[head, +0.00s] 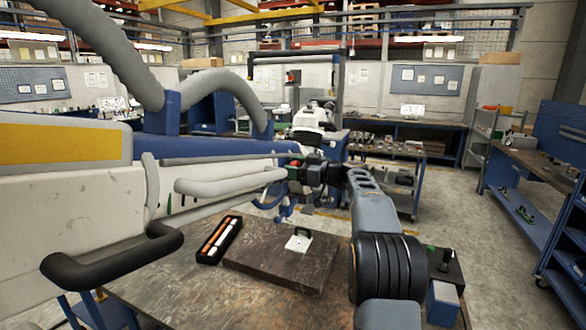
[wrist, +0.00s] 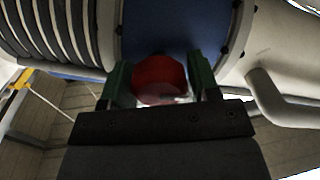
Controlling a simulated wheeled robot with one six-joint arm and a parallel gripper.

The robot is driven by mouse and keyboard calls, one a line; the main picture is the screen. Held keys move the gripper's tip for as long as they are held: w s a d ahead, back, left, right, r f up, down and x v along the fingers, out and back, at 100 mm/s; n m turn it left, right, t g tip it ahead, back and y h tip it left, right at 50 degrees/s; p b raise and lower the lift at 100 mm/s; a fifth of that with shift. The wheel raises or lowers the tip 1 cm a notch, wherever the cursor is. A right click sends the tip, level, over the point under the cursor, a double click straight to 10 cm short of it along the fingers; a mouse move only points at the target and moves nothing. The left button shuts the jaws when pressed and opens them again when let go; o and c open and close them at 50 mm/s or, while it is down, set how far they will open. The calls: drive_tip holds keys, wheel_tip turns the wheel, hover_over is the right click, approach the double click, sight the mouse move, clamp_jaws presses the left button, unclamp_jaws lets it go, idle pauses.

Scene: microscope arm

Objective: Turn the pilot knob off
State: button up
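A round red knob (wrist: 159,80) sits in front of a dark blue housing in the wrist view, between the two green fingers of my gripper (wrist: 160,84). In the head view my gripper (head: 301,178) reaches left to the side of the white and blue machine arm. A small patch of the red knob (head: 294,163) shows there. Most of the knob is hidden behind my gripper in that view. I see no readable mark of its turn position.
The machine arm (head: 75,200) fills the left side, with grey hoses above and a black bent handle (head: 105,267) in front. Below lies a workbench with a dark plate (head: 270,262) and a black tray (head: 212,252). The floor at the right is partly clear.

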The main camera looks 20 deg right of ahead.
drive_tip(key=c, duration=0.5)
drive_tip(key=shift+f+m, duration=0.1)
drive_tip(key=shift+m, duration=0.2)
drive_tip(key=shift+m+b, duration=0.9)
drive_tip(key=shift+m, duration=0.1)
drive_tip(key=m+b, duration=0.1)
drive_tip(key=m, duration=0.3)
drive_tip(key=shift+d+m, duration=0.1)
drive_tip(key=shift+m, duration=0.2)
drive_tip(key=m, duration=0.5)
drive_tip(key=shift+w, duration=0.1)
drive_tip(key=shift+m+p, duration=0.8)
drive_tip(key=shift+m, duration=1.6)
